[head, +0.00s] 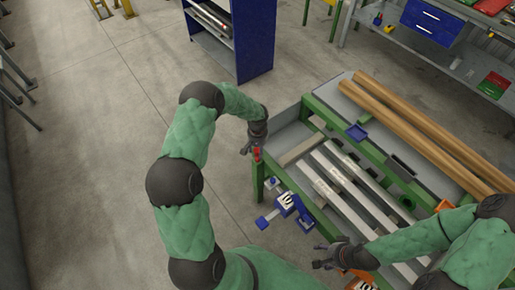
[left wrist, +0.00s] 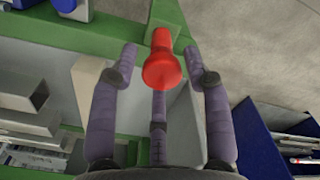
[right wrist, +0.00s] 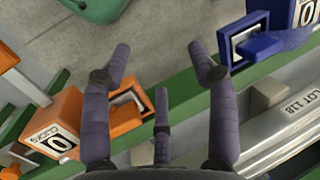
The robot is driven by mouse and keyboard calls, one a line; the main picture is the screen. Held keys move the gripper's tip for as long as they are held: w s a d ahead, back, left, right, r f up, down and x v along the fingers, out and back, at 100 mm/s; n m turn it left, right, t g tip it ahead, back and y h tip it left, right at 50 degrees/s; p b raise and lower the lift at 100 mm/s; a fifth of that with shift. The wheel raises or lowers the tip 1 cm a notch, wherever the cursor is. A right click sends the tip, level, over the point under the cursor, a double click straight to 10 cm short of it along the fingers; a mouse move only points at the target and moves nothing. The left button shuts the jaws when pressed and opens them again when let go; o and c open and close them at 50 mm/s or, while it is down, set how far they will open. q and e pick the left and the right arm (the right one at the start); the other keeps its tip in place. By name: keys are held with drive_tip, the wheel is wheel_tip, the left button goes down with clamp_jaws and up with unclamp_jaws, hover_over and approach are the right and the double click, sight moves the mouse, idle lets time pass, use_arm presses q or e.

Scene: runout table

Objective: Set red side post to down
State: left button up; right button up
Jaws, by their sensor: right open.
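The red side post (head: 257,154) is at the near left corner of the green-framed table (head: 257,178). In the left wrist view the red post (left wrist: 162,64) has a round knob end pointing toward the camera and its base at the green frame. My left gripper (head: 249,143) is right at it; its fingers (left wrist: 160,52) are spread, one on each side of the post, with visible gaps. My right gripper (head: 322,257) is open and empty near the table's front edge; its spread fingers (right wrist: 158,62) show in the right wrist view.
A blue counter unit (head: 286,203) and an orange one (right wrist: 58,130) sit along the front rail. Metal bars (head: 340,185) and brown tubes (head: 425,130) lie on the table. A blue cabinet (head: 250,40) stands behind.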

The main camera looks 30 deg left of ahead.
use_arm(q)
drive_tip(key=shift+w+a+r, duration=0.1)
drive_tip(key=shift+r, duration=0.05)
drive_tip(key=shift+r, duration=0.2)
wheel_tip(320, 180, up, 12)
drive_tip(key=shift+f, duration=0.25)
idle(0.6)
